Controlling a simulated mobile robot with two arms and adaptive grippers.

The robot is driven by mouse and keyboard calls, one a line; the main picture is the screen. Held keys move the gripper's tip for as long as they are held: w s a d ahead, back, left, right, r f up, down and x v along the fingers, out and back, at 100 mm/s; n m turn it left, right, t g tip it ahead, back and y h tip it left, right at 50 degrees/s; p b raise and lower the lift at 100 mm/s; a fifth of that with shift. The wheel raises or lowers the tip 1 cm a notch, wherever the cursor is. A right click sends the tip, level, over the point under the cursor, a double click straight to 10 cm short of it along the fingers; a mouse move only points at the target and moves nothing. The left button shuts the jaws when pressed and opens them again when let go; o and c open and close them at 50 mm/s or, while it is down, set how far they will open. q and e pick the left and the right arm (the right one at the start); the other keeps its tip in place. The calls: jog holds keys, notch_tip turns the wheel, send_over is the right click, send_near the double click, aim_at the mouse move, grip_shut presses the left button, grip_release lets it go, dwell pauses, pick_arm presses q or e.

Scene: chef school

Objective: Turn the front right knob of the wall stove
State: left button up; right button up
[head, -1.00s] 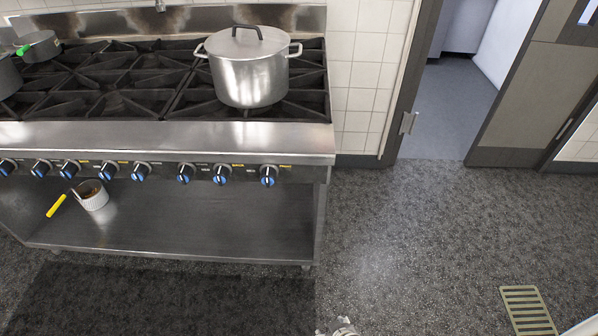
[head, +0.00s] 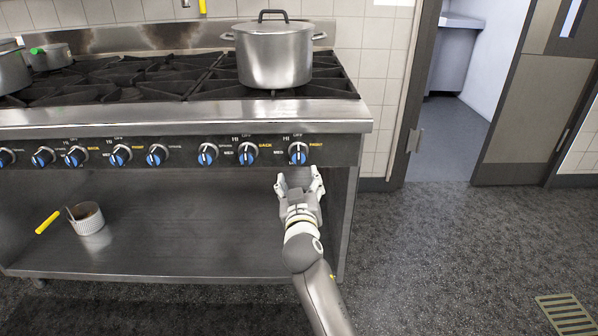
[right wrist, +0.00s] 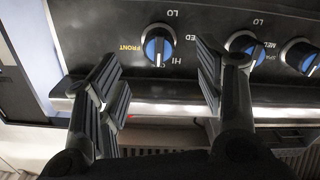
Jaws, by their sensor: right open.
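The wall stove (head: 190,116) is a wide steel range with a row of blue and black knobs on its front panel. The rightmost knob (head: 298,153), marked FRONT, sits at the panel's right end. In the right wrist view the same knob (right wrist: 157,45) shows upside down beside the yellow FRONT label. My right gripper (head: 299,178) is open and empty, just below and in front of this knob. In the right wrist view its fingers (right wrist: 160,75) spread to either side of the knob, apparently without touching it. My left gripper is not in view.
A lidded steel pot (head: 274,56) stands on the right burners. The neighbouring knob (head: 247,153) is close on the left. A white ramekin (head: 86,217) and a yellow-handled tool (head: 48,222) are on the lower shelf. Floor at the right is clear.

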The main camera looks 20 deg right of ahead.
aim_at(299, 162)
pick_arm(q)
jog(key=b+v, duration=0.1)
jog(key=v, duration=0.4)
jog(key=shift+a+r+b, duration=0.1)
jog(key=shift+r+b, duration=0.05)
jog(key=shift+b, duration=0.15)
pick_arm(e)
jog(key=x, duration=1.1)
jog(key=shift+s+r, duration=0.1)
jog(key=shift+r, duration=0.2)
jog(key=shift+c, duration=0.2)
jog(key=c, duration=1)
